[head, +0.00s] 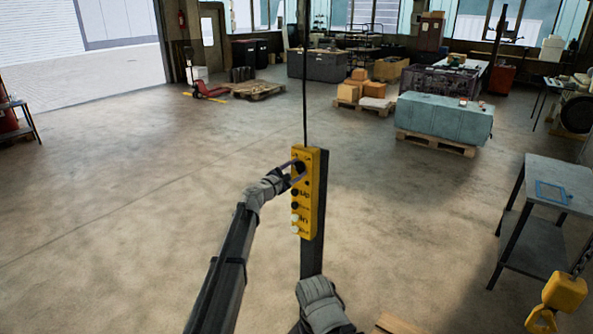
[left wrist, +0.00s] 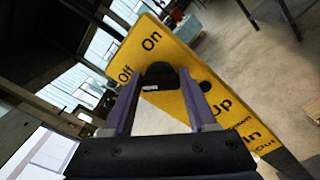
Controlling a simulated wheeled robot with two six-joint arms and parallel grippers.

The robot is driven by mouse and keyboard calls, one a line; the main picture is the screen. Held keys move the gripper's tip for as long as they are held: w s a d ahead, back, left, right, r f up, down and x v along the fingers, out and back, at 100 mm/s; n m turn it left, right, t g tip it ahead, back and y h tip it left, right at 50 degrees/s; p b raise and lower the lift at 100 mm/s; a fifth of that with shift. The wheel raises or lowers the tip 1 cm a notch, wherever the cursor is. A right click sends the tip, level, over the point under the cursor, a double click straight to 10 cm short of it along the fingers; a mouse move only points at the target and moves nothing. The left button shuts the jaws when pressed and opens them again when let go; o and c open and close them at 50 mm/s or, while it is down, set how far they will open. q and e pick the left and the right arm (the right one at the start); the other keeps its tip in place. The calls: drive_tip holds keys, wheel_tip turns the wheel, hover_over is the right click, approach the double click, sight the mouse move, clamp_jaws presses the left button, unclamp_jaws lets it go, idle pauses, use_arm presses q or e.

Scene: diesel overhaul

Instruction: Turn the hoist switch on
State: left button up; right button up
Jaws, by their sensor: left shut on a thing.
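The yellow hoist control box (head: 310,215) hangs upright on a black cable in the middle of the head view. Its face carries a black rotary switch near the top and several buttons below. In the left wrist view the black switch knob (left wrist: 158,76) sits beside the words "Off" and "On"; which one it points at I cannot tell. My left gripper (head: 298,170) is shut on this knob, one finger on each side; it also shows in the left wrist view (left wrist: 160,90). My right gripper does not show.
A yellow hoist hook block (head: 562,293) hangs on a chain at the lower right. A grey table (head: 555,187) with a blue item stands at the right. A teal crate (head: 443,117) on a pallet stands farther back. The floor (head: 110,200) at the left is clear.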

use_arm(q)
drive_tip(key=c, duration=0.6)
drive_tip(key=shift+m, duration=0.3)
drive_tip(key=m, duration=0.4)
drive_tip(key=shift+s+d+f, duration=0.1)
drive_tip(key=shift+f, duration=0.05)
drive_tip(key=m, duration=0.4)
drive_tip(key=shift+f, duration=0.1)
drive_tip(key=m, duration=0.4)
drive_tip(key=shift+f+m+b, duration=0.1)
drive_tip(key=shift+m+b, duration=0.25)
drive_tip(key=shift+m, duration=0.05)
drive_tip(key=m, duration=0.4)
drive_tip(key=shift+f, duration=0.1)
drive_tip(key=shift+m, duration=0.4)
